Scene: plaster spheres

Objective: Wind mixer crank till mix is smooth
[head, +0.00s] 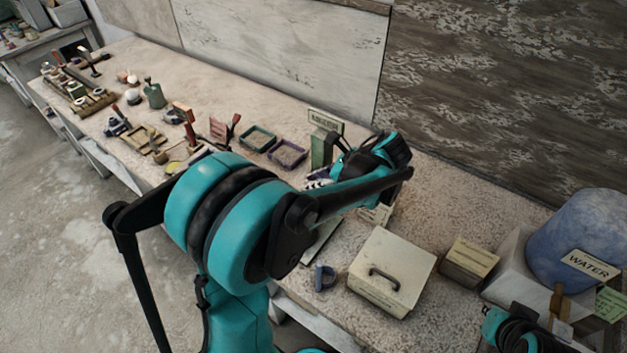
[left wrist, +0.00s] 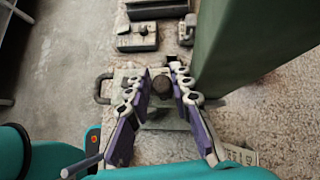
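The mixer appears to be the tall green body (head: 320,150) behind my left wrist; it also shows in the left wrist view (left wrist: 235,50). A dark round knob (left wrist: 162,86), apparently the crank's handle, sits beside the green body. My left gripper (left wrist: 161,74) is open, with its purple-padded fingers on either side of the knob. I cannot tell whether they touch it. In the head view my arm mostly covers the left gripper (head: 318,182) and hides the crank. The mix is not visible. Part of my right arm shows at the bottom right, without fingers.
A lidded cream box (head: 392,270), a small labelled box (head: 468,262) and a blue water container (head: 585,240) stand right of my left arm. A blue cup-like piece (head: 324,277) lies near the front edge. Trays (head: 257,138) and tools fill the bench's left; a wall stands behind.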

